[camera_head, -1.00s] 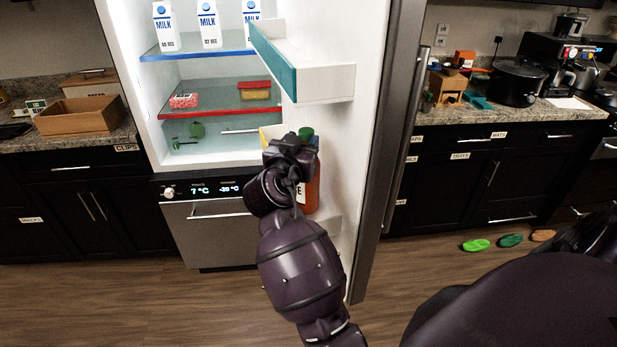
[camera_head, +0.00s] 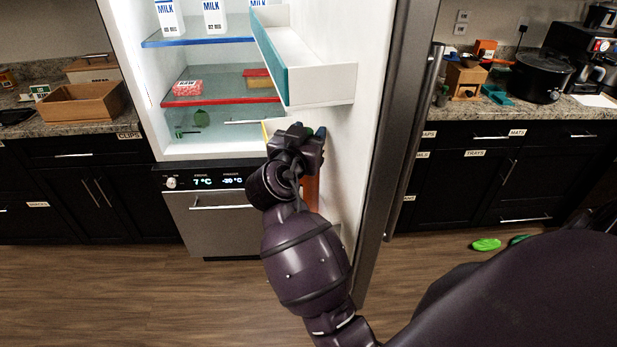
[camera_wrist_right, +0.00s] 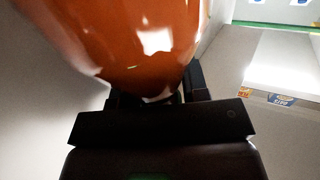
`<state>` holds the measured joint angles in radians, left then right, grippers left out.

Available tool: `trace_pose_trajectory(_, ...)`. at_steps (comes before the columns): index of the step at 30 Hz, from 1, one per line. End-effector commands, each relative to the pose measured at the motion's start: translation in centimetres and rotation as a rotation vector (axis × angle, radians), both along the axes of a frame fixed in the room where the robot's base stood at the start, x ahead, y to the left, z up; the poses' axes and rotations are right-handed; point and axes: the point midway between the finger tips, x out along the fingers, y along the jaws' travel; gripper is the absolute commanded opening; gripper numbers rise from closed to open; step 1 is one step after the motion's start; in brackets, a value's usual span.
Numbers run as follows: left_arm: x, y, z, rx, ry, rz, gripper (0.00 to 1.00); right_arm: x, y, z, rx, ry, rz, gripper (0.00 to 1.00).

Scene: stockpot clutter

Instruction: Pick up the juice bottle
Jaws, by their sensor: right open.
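The juice bottle, orange with a green cap, stands at the fridge door's lower shelf. In the head view only a strip of its orange side (camera_head: 312,188) shows behind my right gripper (camera_head: 305,140), which covers most of it. In the right wrist view the orange bottle (camera_wrist_right: 140,40) fills the upper left and middle, very close to the camera. My right gripper (camera_wrist_right: 155,97) is open, with its dark fingers at the bottle's near end. I cannot tell whether they touch it. My left gripper is not in view.
A white door bin with a teal front (camera_head: 272,55) hangs just above my right gripper. The open fridge door (camera_head: 385,130) stands to the right. Fridge shelves hold milk cartons (camera_head: 213,18) and a pink packet (camera_head: 188,88). A green item (camera_head: 486,244) lies on the floor.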

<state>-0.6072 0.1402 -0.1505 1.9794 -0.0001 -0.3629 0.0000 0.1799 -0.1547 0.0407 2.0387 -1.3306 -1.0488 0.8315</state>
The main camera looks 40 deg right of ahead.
Motion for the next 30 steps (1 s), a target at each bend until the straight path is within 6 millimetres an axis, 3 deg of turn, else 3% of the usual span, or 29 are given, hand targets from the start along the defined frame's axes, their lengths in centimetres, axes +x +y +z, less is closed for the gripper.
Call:
trace_pose_trajectory(7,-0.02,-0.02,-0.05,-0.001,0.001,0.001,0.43,-0.03,0.04,-0.01,0.000,0.000,0.000,0.41)
trace_pose_trajectory(15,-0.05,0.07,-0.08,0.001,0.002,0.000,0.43,-0.02,0.02,0.00,0.000,0.000,0.000,0.01)
trace_pose_trajectory(16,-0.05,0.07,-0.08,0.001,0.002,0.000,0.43,-0.02,0.02,0.00,0.000,0.000,0.000,0.00)
trace_pose_trajectory(30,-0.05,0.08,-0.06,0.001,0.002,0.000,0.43,0.02,-0.02,0.13,-0.001,-0.003,0.000,0.00)
